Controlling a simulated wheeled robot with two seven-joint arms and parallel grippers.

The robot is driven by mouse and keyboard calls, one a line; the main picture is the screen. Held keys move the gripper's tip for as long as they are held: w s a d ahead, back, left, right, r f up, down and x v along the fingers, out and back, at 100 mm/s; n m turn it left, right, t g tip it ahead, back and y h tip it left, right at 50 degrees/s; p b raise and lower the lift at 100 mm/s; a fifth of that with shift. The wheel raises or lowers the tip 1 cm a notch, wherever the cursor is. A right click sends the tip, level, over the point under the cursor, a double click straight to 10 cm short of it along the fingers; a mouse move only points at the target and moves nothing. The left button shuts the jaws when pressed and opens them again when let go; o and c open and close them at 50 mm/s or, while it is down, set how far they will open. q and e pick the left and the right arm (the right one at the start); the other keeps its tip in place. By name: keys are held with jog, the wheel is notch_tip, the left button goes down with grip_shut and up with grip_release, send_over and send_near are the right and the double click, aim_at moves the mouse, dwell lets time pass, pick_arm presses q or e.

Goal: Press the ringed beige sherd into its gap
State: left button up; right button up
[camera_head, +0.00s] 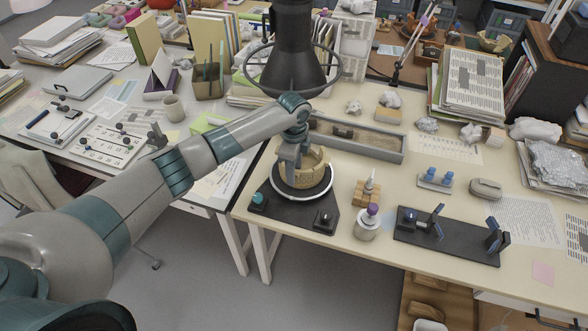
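A beige, partly built pot (318,170) stands inside a white ring (302,194) on a black base plate (290,213) near the table's front edge. My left gripper (289,176) points down at the pot's left side, at or just inside the rim. Its fingers are small and overlap the pot, so I cannot tell whether they are open or shut, or whether they touch it. I cannot make out the ringed beige sherd or its gap apart from the pot wall. My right gripper is out of view.
A purple-capped jar (367,224), a small wooden block (366,194) and a black fixture with blue clamps (447,237) stand to the right. A long grey tray (352,137) lies behind. A large black hooded device (291,50) hangs above the back.

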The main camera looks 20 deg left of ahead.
pick_arm(q)
jog(key=shift+r, duration=0.1)
notch_tip(320, 180, up, 17)
jog(key=b, duration=0.4)
jog(key=shift+s+r+b, duration=0.15)
jog(key=shift+b, duration=0.25)
dwell(0.8)
